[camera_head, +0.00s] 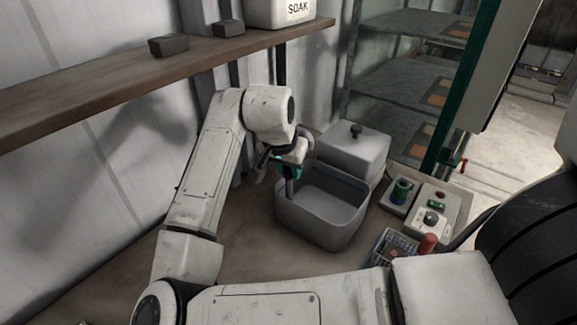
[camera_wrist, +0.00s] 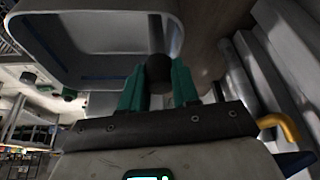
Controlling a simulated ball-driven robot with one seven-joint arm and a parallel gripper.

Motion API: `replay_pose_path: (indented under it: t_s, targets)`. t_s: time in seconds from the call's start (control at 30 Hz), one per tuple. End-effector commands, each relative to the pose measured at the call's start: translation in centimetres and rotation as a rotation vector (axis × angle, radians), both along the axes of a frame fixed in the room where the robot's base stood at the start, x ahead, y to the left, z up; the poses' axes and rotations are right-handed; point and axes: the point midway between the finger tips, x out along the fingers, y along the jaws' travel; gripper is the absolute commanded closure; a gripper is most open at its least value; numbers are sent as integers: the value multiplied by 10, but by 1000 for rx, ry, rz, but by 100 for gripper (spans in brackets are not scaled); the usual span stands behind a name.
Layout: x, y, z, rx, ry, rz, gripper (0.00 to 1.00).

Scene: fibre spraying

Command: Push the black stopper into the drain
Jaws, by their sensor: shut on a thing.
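My gripper (camera_head: 288,172) reaches down at the left inner side of the open grey basin (camera_head: 345,229). In the wrist view its green fingers (camera_wrist: 159,82) are shut on a round black thing, which looks like the stopper (camera_wrist: 158,68). The basin (camera_wrist: 55,70) also shows there, with its opening and a blue line along the inside. The black thing appears close to the basin's wall; I cannot tell whether it touches it. I cannot make out the drain in either view, and the stopper is not clear in the head view.
A grey lidded box (camera_head: 345,160) with a black knob stands behind the basin. Control boxes (camera_head: 436,203) and a wire basket (camera_head: 392,250) with a red handle are to the right. A wooden shelf (camera_head: 120,78) with a SOAK container (camera_head: 285,12) hangs above.

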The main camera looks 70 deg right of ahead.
Motion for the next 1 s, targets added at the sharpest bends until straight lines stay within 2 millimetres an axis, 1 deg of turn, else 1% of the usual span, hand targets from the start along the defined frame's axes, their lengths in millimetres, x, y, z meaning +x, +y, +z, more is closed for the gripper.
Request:
replay_pose_path:
  t_s: [0.37, 1.0]
  targets:
    - [0, 0, -1, 0, 0, 0, 100]
    - [0, 0, -16, 0, 0, 0, 100]
